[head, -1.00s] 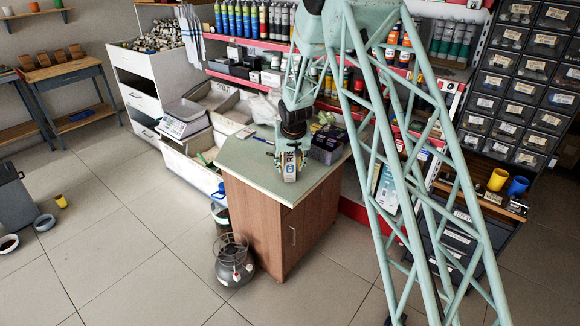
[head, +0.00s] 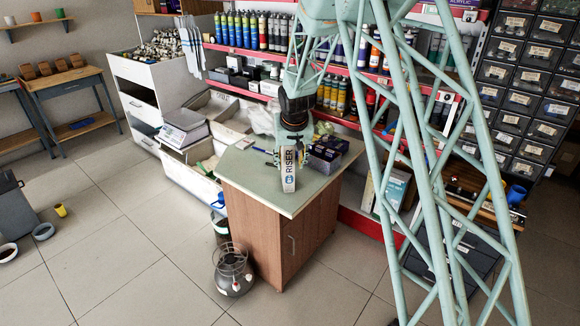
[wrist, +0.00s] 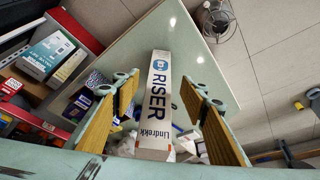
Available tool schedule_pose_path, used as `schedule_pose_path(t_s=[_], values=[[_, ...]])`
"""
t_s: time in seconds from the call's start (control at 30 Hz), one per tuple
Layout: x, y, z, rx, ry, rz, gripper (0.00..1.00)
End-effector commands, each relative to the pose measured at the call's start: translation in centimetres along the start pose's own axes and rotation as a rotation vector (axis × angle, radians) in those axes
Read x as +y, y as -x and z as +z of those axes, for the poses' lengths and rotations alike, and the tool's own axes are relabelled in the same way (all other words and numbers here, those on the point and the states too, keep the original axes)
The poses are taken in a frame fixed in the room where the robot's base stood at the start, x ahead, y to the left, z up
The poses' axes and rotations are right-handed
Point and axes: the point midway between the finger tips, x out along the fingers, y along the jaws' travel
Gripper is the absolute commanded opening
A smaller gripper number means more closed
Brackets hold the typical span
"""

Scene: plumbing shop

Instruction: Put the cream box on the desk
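The cream box (head: 288,171), printed RISER, stands upright on the pale green top of the desk (head: 242,168), near its front corner. My gripper (head: 289,149) is above the desk, pointing down over the upper part of the box. In the wrist view, the cream box (wrist: 158,95) lies between the two wooden-padded fingers of my gripper (wrist: 160,76), with a visible gap on each side. The fingers are open and do not appear to touch it. The desk top (wrist: 205,40) shows beyond the box.
Small dark boxes (head: 325,153) stand on the desk right of the cream box. A blue pen (head: 259,149) lies to the left. Shelves with bottles (head: 250,30) rise behind. A wire-topped canister (head: 232,270) stands on the floor by the desk's left side.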

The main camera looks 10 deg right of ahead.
Motion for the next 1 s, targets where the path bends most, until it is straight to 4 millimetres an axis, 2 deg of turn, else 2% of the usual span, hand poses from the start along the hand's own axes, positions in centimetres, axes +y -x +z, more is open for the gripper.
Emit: schedule_pose_path(t_s=[0.3, 1.0], values=[[0.0, 1.5, 0.1, -0.001, 0.000, 0.000, 0.40], [0.0, 1.5, 0.1, -0.001, 0.000, 0.000, 0.40]])
